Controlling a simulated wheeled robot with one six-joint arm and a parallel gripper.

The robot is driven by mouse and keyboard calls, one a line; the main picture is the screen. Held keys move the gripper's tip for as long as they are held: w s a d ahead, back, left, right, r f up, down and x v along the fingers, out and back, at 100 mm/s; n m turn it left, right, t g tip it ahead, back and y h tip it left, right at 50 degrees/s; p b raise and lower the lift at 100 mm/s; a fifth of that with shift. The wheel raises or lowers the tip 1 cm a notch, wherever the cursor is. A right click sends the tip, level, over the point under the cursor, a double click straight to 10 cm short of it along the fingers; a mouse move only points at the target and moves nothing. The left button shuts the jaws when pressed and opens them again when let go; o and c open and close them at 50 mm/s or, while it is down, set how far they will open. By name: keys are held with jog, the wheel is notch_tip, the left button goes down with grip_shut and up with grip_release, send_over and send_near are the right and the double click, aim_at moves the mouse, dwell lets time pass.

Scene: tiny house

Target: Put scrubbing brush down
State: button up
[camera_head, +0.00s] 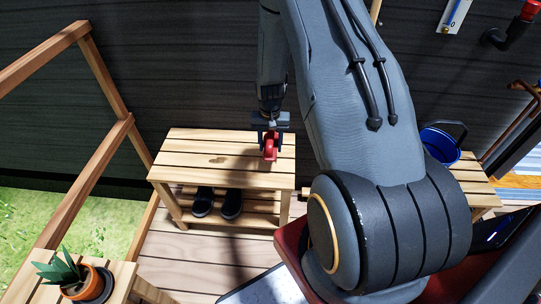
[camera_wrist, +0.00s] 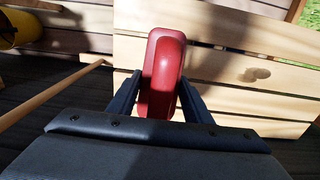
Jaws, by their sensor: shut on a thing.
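My gripper (camera_head: 270,131) hangs over the right part of a slatted wooden bench (camera_head: 190,150) in the head view. It is shut on the red scrubbing brush (camera_head: 270,148). In the wrist view the red brush (camera_wrist: 163,75) sits between the two dark fingers of my gripper (camera_wrist: 158,98), with the pale bench slats (camera_wrist: 220,70) beyond it. The brush's bristles are not visible. I cannot tell whether the brush touches the bench top or hangs just above it.
Dark shoes (camera_head: 217,202) stand on the bench's lower shelf. A blue bucket (camera_head: 440,146) stands on another wooden bench at right. A potted plant (camera_head: 75,276) is at lower left, near a wooden railing (camera_head: 88,180). The bench's left top is clear.

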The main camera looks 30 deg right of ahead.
aim_at(270, 136)
jog(key=shift+f, duration=2.7)
jog(key=shift+f, duration=0.1)
jog(key=o, duration=1)
notch_tip(270, 136, up, 12)
jog(key=shift+a+r, duration=0.1)
jog(key=shift+r, duration=0.1)
jog(key=shift+n, duration=0.5)
jog(key=a+r, duration=0.1)
jog(key=r, duration=0.1)
jog(key=s+a+r, duration=0.1)
jog(key=r, duration=0.1)
jog(key=s+r, duration=0.1)
jog(key=r, duration=0.1)
jog(key=shift+s+a+r, duration=0.15)
jog(key=shift+a+r, duration=0.2)
jog(key=shift+a, duration=0.05)
jog(key=s+a+r+n, duration=0.1)
jog(key=s+a+r, duration=0.2)
jog(key=s+r, duration=0.2)
jog(key=s+a+r+n, duration=0.2)
jog(key=s+a+r, duration=0.2)
jog(key=s, duration=0.4)
jog(key=s+a+r+n, duration=0.1)
jog(key=s+a+r, duration=0.2)
jog(key=s+r, duration=0.3)
jog(key=shift+s+a+r, duration=0.15)
jog(key=shift+s+r, duration=0.2)
jog(key=shift+r, duration=0.25)
